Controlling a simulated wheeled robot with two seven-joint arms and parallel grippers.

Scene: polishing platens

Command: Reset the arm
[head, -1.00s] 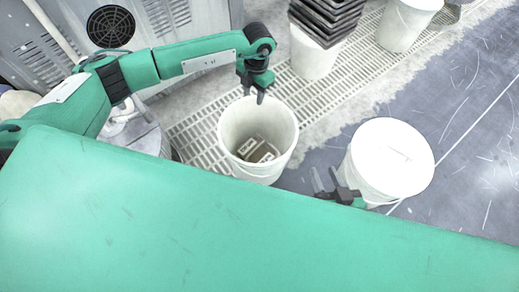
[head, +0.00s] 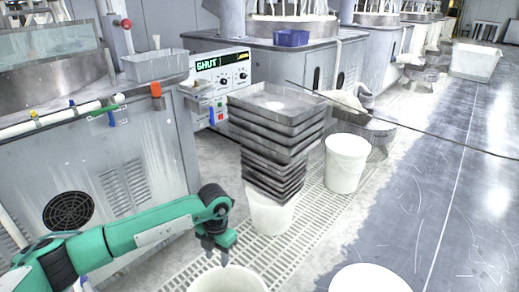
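My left arm comes in from the left, and its gripper (head: 217,254) points down just above the far rim of an open white bucket (head: 228,281) at the bottom edge. Nothing shows between its fingers, but the view is too small to tell whether they are apart. The bucket's inside is mostly cut off by the frame. My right gripper is not in view.
A stack of grey trays (head: 275,130) stands on a white bucket (head: 268,212) just beyond my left gripper. Another white bucket (head: 346,163) stands further right. A white round lid (head: 369,279) shows at the bottom edge. Grey machines (head: 110,150) line the left.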

